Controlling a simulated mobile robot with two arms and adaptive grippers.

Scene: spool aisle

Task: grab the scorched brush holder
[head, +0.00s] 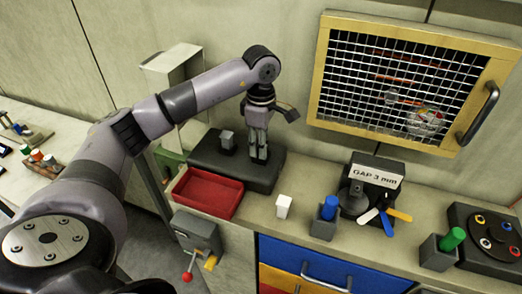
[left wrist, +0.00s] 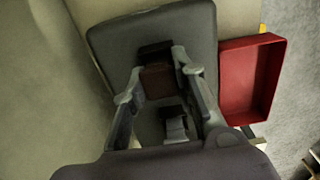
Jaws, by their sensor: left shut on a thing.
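My left gripper (head: 259,154) points down over the dark pad (head: 213,168) at the back of the bench, its fingertips low near the pad. In the left wrist view the gripper (left wrist: 160,74) is shut on a brown block with a dark top (left wrist: 157,82), which looks like the scorched brush holder. In the head view the fingers mostly hide that block. I cannot tell whether it still touches the pad. A small grey block (head: 227,140) stands on the pad left of the gripper. My right gripper is not in view.
A red tray (head: 207,193) adjoins the pad's front left. A white block (head: 284,206), a blue cylinder in a grey holder (head: 328,209) and a "GAP 3 mm" sign (head: 376,175) stand to the right. A mesh-fronted yellow frame (head: 318,70) is on the wall.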

